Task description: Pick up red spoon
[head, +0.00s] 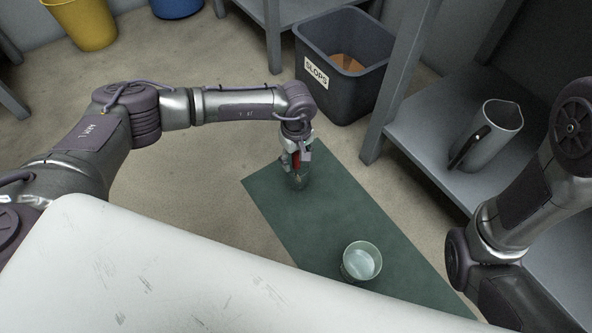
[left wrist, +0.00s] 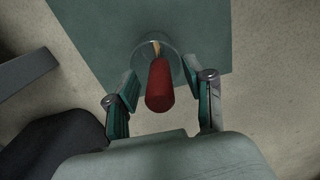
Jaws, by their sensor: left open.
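The red spoon shows in the left wrist view as a thick red handle (left wrist: 159,86) pointing up toward the camera. Its lower end goes into a round, clear glass-like vessel (left wrist: 174,62) on the green mat (head: 335,205). In the head view only a small strip of red (head: 296,160) shows between the fingers of my left gripper (head: 297,172). My left gripper also shows in the left wrist view (left wrist: 162,100). It is open, one finger on each side of the red handle, with gaps visible on both sides. My right arm is at the right edge; its gripper is out of view.
A clear cup (head: 362,261) stands on the near part of the mat. A grey bin labelled SLOPS (head: 345,85) is behind. A metal jug (head: 488,138) stands on the grey shelf (head: 430,110) at right. Yellow (head: 82,22) and blue (head: 178,6) buckets are far left.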

